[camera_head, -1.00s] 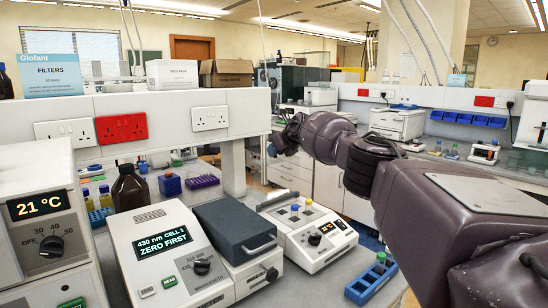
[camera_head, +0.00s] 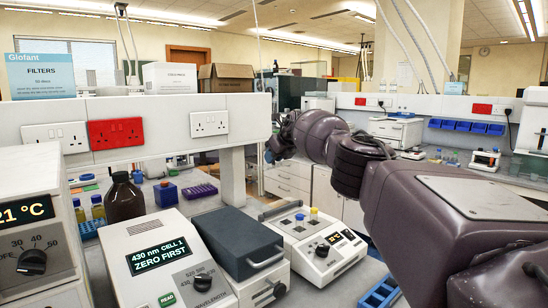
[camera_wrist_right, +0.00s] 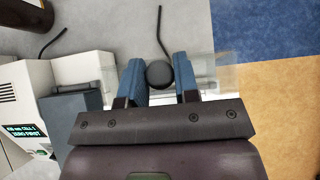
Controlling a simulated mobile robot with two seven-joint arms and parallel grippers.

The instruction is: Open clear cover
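The clear cover (camera_wrist_right: 217,70) shows in the right wrist view as a see-through pale band running behind the fingers. A round black knob (camera_wrist_right: 158,76) shows between the two blue fingers of my right gripper (camera_wrist_right: 159,72). The fingers stand apart, one on each side of the knob, very close to it; whether they press on it I cannot tell. In the head view my right arm reaches in from the right, and its hand end (camera_head: 277,150) is small and dark, its fingers unclear. I cannot make out the cover in the head view. My left gripper is in neither view.
The 430 nm instrument (camera_head: 150,262) and its slate lid with a handle (camera_head: 236,240) stand at the front. A white block unit (camera_head: 322,262) with small coloured caps stands beside it. A brown bottle (camera_head: 124,200) and a shelf with sockets (camera_head: 165,118) are at left.

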